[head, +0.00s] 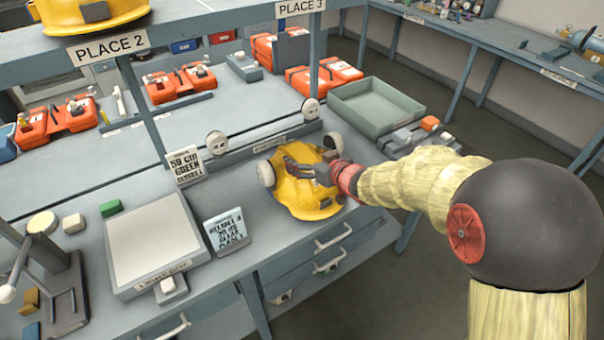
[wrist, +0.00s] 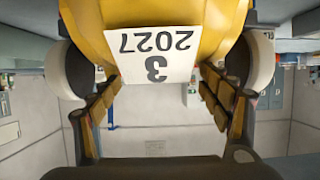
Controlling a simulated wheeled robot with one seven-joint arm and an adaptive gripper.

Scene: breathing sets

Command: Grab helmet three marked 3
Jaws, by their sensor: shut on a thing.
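The yellow helmet (head: 307,190) with white ear cups is at the right end of the workbench in the head view. In the wrist view the helmet (wrist: 115,20) fills the top, with a white label (wrist: 153,52) reading 3 and 2027, upside down. My gripper (head: 322,172) is at the helmet's right side, its fingers over the shell. In the wrist view my gripper (wrist: 160,95) has one finger on each side of the helmet, shut on it. Whether the helmet touches the bench is hard to tell.
Another yellow helmet (head: 92,12) sits on the upper shelf by the PLACE 2 sign (head: 108,48). A green-grey tray (head: 375,107) stands behind my gripper. Text cards (head: 226,230) and a flat pale plate (head: 153,240) are to the left. Orange cases (head: 180,84) line the back.

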